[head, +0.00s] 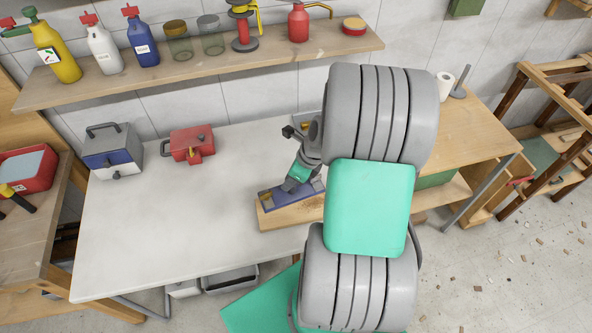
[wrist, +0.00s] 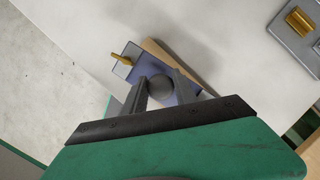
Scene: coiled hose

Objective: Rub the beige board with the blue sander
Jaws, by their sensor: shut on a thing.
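The beige board (head: 290,216) lies on the white table near its front right edge. The blue sander (head: 272,197) rests on the board. In the wrist view the blue sander (wrist: 186,94) shows a round grey knob and a yellow part at its left end, and a strip of the beige board (wrist: 153,47) shows beyond it. My gripper (wrist: 159,88) is shut on the sander's round knob, one finger on each side. In the head view my arm hides the right part of the board.
A red toolbox (head: 190,144) and a grey-blue box (head: 113,150) stand at the table's back left. A shelf (head: 205,67) with bottles and jars runs above. A grey plate with a yellow part (wrist: 299,20) lies right in the wrist view. The table's left middle is clear.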

